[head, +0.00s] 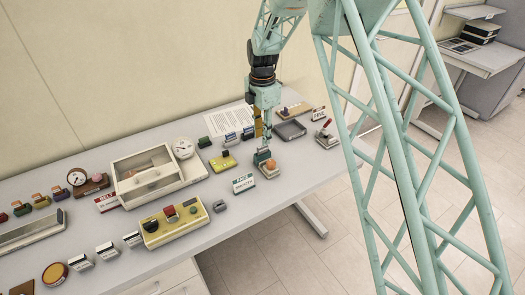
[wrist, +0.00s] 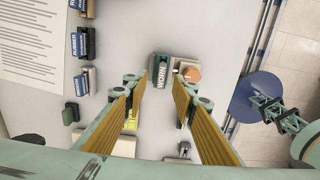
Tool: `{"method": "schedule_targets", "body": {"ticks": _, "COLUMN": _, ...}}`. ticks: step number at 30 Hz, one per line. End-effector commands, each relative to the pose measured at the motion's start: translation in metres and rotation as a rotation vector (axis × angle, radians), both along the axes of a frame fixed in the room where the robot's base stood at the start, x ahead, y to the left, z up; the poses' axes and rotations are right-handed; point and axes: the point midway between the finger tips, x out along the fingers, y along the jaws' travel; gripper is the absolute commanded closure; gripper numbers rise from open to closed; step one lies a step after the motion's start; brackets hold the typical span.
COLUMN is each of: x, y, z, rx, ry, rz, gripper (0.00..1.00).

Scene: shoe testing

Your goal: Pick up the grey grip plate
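My gripper (wrist: 165,84) is open, pointing down, with its two yellow ribbed fingers apart and nothing held between them. I cannot tell for sure which part is the grey grip plate. A small grey block (head: 219,206) stands farther left.
A dark grey tray (head: 290,130) lies right of my gripper. A yellow block (head: 222,162), a white-topped card (head: 243,183) and several labelled blocks (wrist: 83,45) stand around. The glazed white case (head: 157,177) is farther left. The table's front edge is close by.

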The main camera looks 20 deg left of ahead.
Motion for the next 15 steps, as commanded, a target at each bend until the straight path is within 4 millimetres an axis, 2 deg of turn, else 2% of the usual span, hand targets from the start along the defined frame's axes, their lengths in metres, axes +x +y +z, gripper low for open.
{"method": "schedule_targets", "body": {"ticks": 5, "x": -0.0002, "y": -0.0001, "z": -0.0105, "rx": 0.0, "ry": 0.0, "rz": 0.0, "gripper": 0.75}}
{"method": "schedule_targets", "body": {"ticks": 15, "x": -0.0002, "y": -0.0001, "z": -0.0116, "rx": 0.0, "ry": 0.0, "rz": 0.0, "gripper": 0.75}}
